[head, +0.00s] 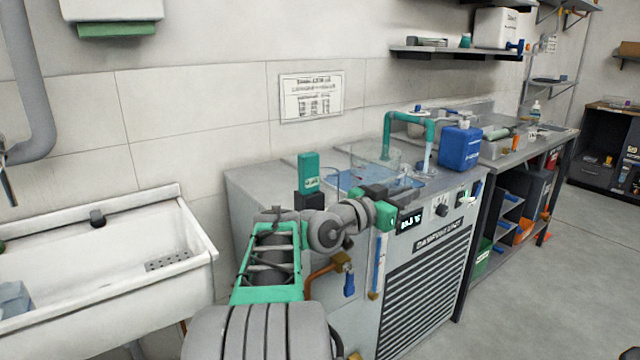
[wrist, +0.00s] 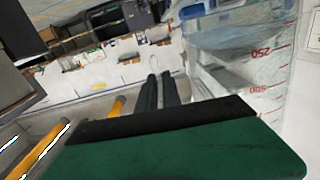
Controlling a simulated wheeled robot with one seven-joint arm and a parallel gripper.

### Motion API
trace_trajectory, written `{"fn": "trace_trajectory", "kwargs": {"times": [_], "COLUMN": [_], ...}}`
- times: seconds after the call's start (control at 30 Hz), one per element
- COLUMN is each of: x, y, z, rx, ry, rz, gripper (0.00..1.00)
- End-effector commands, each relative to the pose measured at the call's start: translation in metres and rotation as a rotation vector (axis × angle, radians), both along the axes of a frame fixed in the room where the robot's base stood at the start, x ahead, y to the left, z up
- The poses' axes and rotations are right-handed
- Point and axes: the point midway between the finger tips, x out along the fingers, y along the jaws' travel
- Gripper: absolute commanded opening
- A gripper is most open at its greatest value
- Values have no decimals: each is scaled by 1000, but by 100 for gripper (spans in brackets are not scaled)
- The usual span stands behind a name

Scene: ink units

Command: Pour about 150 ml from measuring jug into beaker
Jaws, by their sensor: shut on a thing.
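My gripper (wrist: 158,78) has its two dark fingers close together in the wrist view, shut on the measuring jug. The jug (wrist: 245,60) is clear, with red marks reading 250 and 500, and fills the right side there. Its gripped part is mostly hidden by the fingers. In the head view my gripper (head: 394,192) is above the front of the grey bench unit, with a small clear shape, probably the jug (head: 408,182), just beyond it. A wider clear vessel, probably the beaker (head: 374,157), stands behind on the blue mat (head: 345,180).
A green pipe (head: 408,116) arches over the back of the unit. A blue canister (head: 460,148) stands to its right. A green-and-black object (head: 309,173) stands at the unit's left. A white sink (head: 110,255) is at the left.

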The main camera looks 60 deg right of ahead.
Motion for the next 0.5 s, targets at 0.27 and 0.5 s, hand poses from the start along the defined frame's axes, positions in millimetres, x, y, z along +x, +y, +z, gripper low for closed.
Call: {"fn": "trace_trajectory", "kwargs": {"times": [0.27,0.5], "x": [-5,-4], "y": [-1,-1], "z": [-35,-33], "rx": [-4,-4], "ry": [-2,-2], "rz": [-8,-7], "gripper": [0,0]}}
